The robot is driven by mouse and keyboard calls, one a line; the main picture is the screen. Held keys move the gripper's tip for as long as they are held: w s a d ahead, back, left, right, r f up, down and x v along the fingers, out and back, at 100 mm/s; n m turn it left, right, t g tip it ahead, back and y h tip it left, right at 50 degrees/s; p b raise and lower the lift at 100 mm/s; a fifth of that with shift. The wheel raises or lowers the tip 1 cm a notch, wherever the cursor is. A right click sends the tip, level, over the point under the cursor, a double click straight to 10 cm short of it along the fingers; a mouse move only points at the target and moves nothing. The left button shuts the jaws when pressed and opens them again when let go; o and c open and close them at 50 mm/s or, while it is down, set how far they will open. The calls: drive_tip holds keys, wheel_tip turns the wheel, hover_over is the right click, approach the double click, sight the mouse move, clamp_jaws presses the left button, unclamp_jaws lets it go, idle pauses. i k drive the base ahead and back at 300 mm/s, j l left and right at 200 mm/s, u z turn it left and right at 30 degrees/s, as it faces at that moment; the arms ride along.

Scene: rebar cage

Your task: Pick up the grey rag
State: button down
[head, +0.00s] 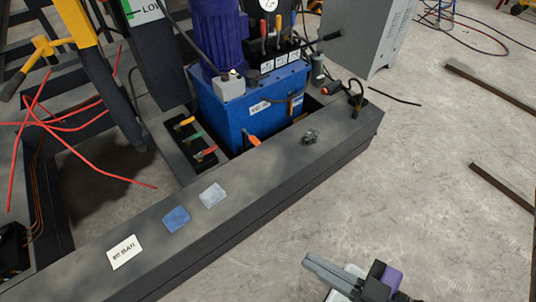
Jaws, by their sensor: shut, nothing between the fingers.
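The grey rag (213,195) is a small, light grey, flat square cloth. It lies on top of the long dark grey beam in the head view, left of the middle. My gripper (312,261) is at the bottom right of the view, over the floor. It is shut and empty, well to the right of the rag and apart from it. Nothing covers the rag.
A blue rag (176,219) and a white label card (124,252) lie left of the grey rag on the beam (270,172). A small dark metal part (310,136) sits farther right. Behind stands a blue hydraulic unit (255,103). Red cables (75,125) hang at left.

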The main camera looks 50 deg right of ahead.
sight(212, 195)
drive_tip(key=i+l+u, duration=0.25)
drive_tip(key=u, duration=0.15)
drive_tip(key=i+l+u, duration=0.6)
drive_tip(key=l+u, duration=0.15)
drive_tip(key=l, duration=0.1)
